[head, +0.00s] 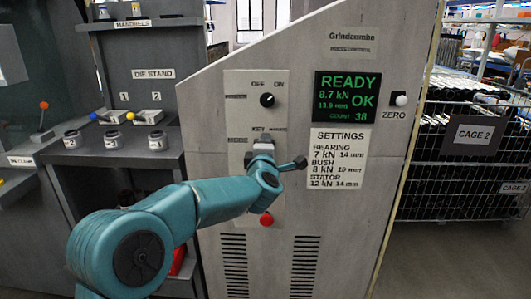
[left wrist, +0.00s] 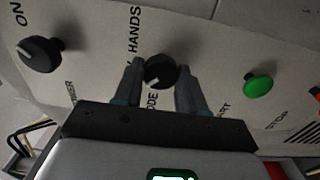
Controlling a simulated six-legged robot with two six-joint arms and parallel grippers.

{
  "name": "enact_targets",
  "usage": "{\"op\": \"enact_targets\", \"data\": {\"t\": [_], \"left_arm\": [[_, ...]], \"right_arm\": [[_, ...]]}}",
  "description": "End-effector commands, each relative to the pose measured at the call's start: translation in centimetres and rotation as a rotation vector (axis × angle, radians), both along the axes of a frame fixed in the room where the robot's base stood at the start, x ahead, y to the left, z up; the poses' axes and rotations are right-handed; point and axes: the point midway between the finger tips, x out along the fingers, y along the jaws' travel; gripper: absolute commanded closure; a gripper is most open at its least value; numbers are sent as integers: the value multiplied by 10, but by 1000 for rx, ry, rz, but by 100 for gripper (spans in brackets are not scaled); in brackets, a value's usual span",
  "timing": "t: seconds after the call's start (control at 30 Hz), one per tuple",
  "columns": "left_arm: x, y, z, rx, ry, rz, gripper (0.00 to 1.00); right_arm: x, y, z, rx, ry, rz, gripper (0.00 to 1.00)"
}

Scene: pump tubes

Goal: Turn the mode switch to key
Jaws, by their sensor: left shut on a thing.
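The mode switch is a black round knob (left wrist: 160,71) in the left wrist view, with a small pale mark toward its lower left. My left gripper (left wrist: 160,80) has one finger on each side of it and is shut on it. The HANDS label (left wrist: 134,30) shows above the knob; the MODE label is partly covered. In the head view my left gripper (head: 262,147) is at the panel, just below the KEY label (head: 261,128), and hides the knob. My right gripper is not in view.
The OFF/ON power knob (head: 267,100) is above the mode switch. A green start button (left wrist: 258,85) and red stop button (head: 266,219) are below it. A screen (head: 345,97) reads READY, OK. A die stand (head: 152,73) is left; a wire cage (head: 465,170) is right.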

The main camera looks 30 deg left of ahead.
Motion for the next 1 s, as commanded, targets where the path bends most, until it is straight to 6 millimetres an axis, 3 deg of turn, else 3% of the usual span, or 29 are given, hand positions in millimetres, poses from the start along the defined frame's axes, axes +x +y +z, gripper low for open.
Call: {"op": "enact_targets", "data": {"t": [0.5, 0.53, 0.6, 1.0], "left_arm": [[0, 1, 0, -16, -10, 1, 90], [0, 1, 0, -16, -10, 1, 53], [0, 0, 0, -15, -9, 1, 35], [-8, -4, 1, -14, -9, 0, 35]], "right_arm": [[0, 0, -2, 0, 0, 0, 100], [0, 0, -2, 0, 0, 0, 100], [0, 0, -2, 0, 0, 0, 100], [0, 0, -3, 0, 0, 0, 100]]}}
